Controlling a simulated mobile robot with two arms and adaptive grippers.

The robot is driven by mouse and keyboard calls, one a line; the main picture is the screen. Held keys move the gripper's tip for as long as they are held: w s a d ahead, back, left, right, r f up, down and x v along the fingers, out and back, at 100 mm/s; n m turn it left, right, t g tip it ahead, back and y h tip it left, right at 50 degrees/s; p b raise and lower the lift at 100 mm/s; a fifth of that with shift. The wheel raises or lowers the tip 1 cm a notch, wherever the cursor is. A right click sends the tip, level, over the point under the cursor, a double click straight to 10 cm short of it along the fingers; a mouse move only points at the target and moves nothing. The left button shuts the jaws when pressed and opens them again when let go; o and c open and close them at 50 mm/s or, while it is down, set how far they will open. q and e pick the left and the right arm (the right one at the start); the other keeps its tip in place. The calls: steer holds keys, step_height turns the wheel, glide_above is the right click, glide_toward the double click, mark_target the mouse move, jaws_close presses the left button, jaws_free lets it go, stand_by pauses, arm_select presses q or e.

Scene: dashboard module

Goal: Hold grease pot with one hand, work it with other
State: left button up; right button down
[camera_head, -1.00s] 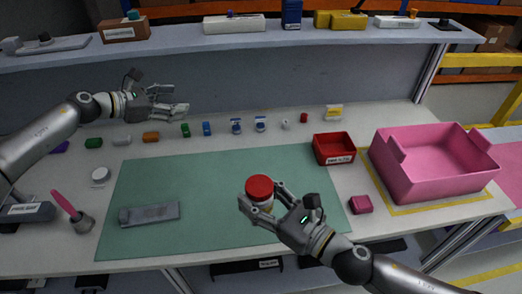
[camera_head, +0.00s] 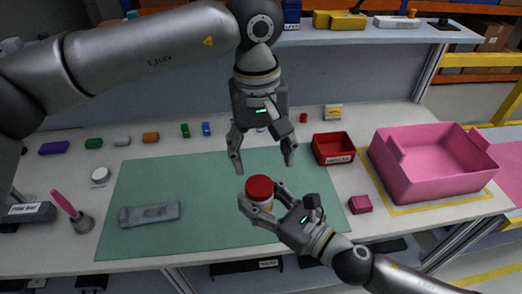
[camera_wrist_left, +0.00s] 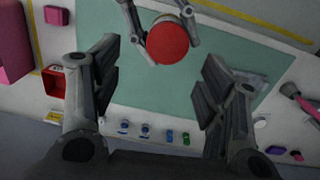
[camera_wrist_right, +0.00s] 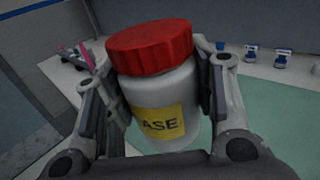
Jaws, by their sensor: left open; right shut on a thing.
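The grease pot (camera_head: 259,193) is a white jar with a red lid and a yellow label, upright above the green mat in the head view. My right gripper (camera_head: 262,202) is shut around its body; the right wrist view shows the fingers on both sides of the white jar (camera_wrist_right: 160,90), with the lid on. My left gripper (camera_head: 262,165) is open and empty, pointing down just above and behind the pot. In the left wrist view the red lid (camera_wrist_left: 168,43) shows beyond and between the open fingers, apart from them.
The green mat (camera_head: 215,180) carries a grey metal part (camera_head: 149,214) at its left. A red bin (camera_head: 333,148), a pink box (camera_head: 430,165) and a small pink block (camera_head: 360,204) stand at the right. Small coloured parts line the back. A brush (camera_head: 72,212) stands at the left.

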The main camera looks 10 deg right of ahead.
mark_target(260, 185)
arm_select(q)
steer(key=shift+s+a+y, duration=0.15)
steer(key=shift+a+y, duration=0.05)
steer(key=shift+y, duration=0.1)
steer(key=shift+f, duration=3.9)
